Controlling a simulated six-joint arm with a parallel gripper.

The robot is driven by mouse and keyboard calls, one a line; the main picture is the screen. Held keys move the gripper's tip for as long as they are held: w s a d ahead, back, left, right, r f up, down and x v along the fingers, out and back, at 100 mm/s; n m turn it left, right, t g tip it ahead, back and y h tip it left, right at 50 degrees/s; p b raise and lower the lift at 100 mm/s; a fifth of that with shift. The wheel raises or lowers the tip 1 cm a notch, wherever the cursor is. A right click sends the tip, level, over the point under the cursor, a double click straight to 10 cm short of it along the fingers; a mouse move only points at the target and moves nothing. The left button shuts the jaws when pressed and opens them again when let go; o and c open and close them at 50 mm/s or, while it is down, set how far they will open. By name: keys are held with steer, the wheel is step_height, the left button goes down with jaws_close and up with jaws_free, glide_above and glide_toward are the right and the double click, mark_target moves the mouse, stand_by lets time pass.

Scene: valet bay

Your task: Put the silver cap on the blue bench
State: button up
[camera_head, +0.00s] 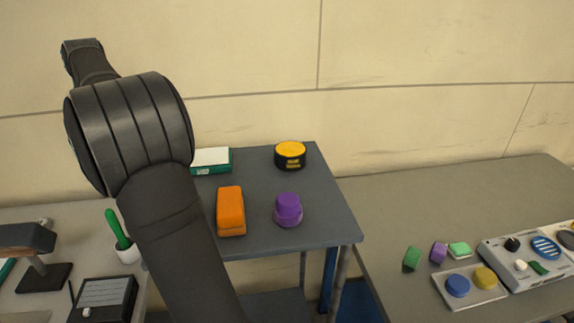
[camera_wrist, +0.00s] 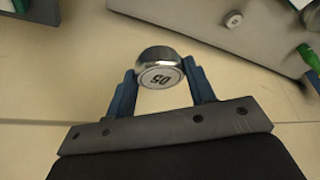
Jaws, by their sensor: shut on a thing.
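The silver cap (camera_wrist: 160,62) is a short shiny metal cylinder with dark "50" marking on its face, seen upside down in the wrist view. My gripper (camera_wrist: 163,82) is shut on it, with one blue finger on each side. The cap and gripper tips do not show in the head view. The blue bench (camera_head: 258,178) is the blue-grey table at the centre of the head view, with a blue leg. It bears an orange block (camera_head: 231,210), a purple stepped knob-like piece (camera_head: 288,209), a yellow-topped black round (camera_head: 290,156) and a green-and-white box (camera_head: 212,160).
A grey-brown counter (camera_head: 430,205) at right holds small coloured blocks and button panels (camera_head: 530,258). At left, a green plant (camera_head: 117,230) in a white pot and a dark device (camera_head: 103,298) stand on another surface. The bench's front right and middle are bare.

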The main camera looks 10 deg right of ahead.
steer(key=w+d+m+h, duration=0.15)
steer(key=w+d, duration=0.25)
steer(key=d, duration=0.7)
steer(key=w+d+m, duration=0.3)
steer(key=w+d, duration=0.1)
steer(key=d, duration=0.7)
steer(key=d+m+t+h, duration=0.15)
steer(key=d+m, duration=0.25)
steer(key=d, duration=1.9)
steer(key=s+d+m+g+h, duration=0.1)
steer(key=s+d+m, duration=0.35)
steer(key=d, duration=0.75)
steer(key=s+d+m+h, duration=0.1)
steer(key=s+d, duration=0.7)
steer(key=d, duration=0.4)
steer(key=s+d+m+g+h, duration=0.1)
steer(key=s+d+m, duration=0.2)
steer(key=s+d, duration=0.7)
glide_above(375, 197)
steer(key=s, duration=0.1)
steer(key=f, duration=2.5)
steer(key=shift+s+a+f, duration=0.1)
steer(key=shift+a+f, duration=0.25)
steer(key=shift+a, duration=0.05)
steer(key=shift+f, duration=2)
steer(key=shift+f, duration=0.2)
